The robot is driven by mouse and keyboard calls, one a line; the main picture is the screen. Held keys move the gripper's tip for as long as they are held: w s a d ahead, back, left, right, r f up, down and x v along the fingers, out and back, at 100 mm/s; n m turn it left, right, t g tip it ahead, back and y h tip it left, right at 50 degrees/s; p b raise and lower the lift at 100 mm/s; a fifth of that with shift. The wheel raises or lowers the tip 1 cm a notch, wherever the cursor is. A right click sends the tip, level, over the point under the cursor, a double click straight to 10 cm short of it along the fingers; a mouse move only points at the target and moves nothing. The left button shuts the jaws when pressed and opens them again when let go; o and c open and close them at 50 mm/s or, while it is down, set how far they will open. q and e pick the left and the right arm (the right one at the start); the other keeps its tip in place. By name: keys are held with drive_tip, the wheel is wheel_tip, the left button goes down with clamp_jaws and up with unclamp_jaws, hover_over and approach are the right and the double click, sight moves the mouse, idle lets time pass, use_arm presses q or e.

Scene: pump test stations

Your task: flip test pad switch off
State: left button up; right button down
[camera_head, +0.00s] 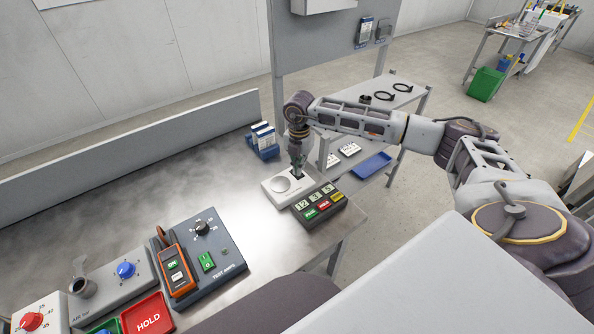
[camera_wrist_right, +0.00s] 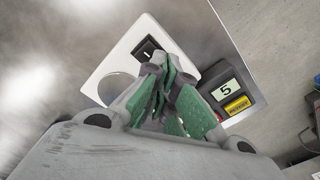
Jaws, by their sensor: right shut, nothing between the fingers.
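The test pad (camera_head: 283,197) is a white plate with a round disc near the bench's right end, and it also shows in the right wrist view (camera_wrist_right: 106,66). Its black rocker switch (camera_wrist_right: 147,49) shows in the right wrist view, just beyond the fingertips; I cannot tell which way it is set. In the head view the switch is hidden by my gripper. My right gripper (camera_head: 298,166) points down over the pad's far right part. In the wrist view its green-padded fingers (camera_wrist_right: 167,70) are together and empty, close to the switch. I cannot tell whether they touch it. My left gripper is not in view.
A dark box with number displays and coloured keys (camera_head: 320,206) stands right beside the pad. A blue holder (camera_head: 263,141) stands behind it. A test panel with an orange meter (camera_head: 176,266) is at the front left. The bench between is clear.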

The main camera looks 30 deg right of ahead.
drive_tip(key=shift+r+p, duration=0.35)
drive_tip(key=shift+r, duration=0.4)
drive_tip(key=shift+r+p, duration=0.4)
drive_tip(key=shift+r, duration=0.6)
drive_tip(key=shift+r+p, duration=0.55)
drive_tip(key=shift+r, duration=0.25)
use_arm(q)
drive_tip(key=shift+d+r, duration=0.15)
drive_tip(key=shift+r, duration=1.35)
